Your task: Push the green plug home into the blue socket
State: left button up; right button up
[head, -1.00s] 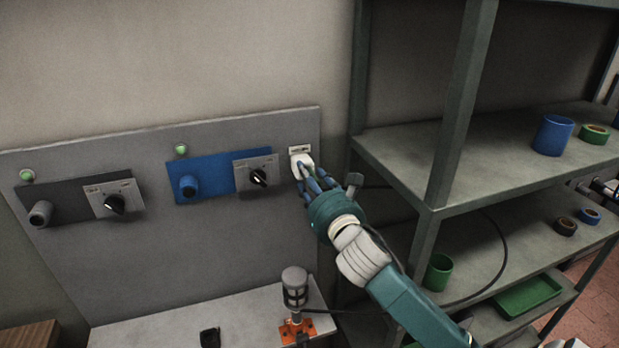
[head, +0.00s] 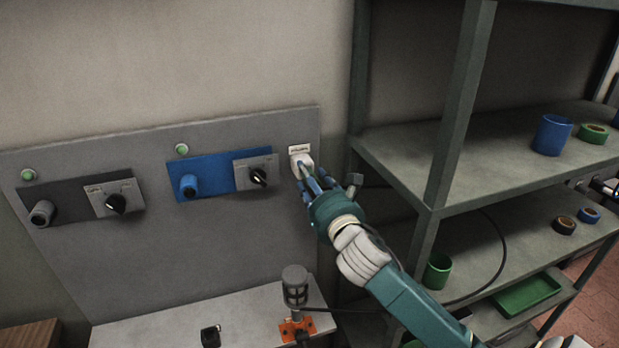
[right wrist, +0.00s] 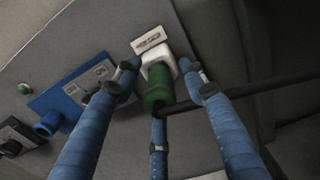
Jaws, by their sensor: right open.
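The green plug (right wrist: 157,88) sits against a white block (right wrist: 157,54) on the grey panel, between my right gripper's fingers in the right wrist view. I cannot tell how deep it sits. In the head view the white block (head: 300,161) shows, and my fingers mostly hide the plug. My right gripper (head: 309,183) is open, its fingers spread around the plug; it also shows in the right wrist view (right wrist: 160,85). A blue socket-like cylinder (head: 188,186) stands out from a blue plate (head: 211,176), left of my gripper, with nothing in it that I can see. My left gripper is out of view.
A grey plate with a black knob (head: 258,177) lies between the blue cylinder and my gripper. A dark cylinder (head: 42,213) is at far left. A grey connector in an orange stand (head: 297,328) is on the bench below. Metal shelving (head: 440,170) stands close at right.

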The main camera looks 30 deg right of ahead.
jog(key=shift+p, duration=0.35)
dwell(0.4)
grip_shut()
jog(key=shift+s, duration=0.1)
jog(key=shift+p+v, duration=0.4)
jog(key=shift+v, duration=1.15)
jog(key=shift+p+v, duration=0.3)
jog(key=shift+v, duration=1.1)
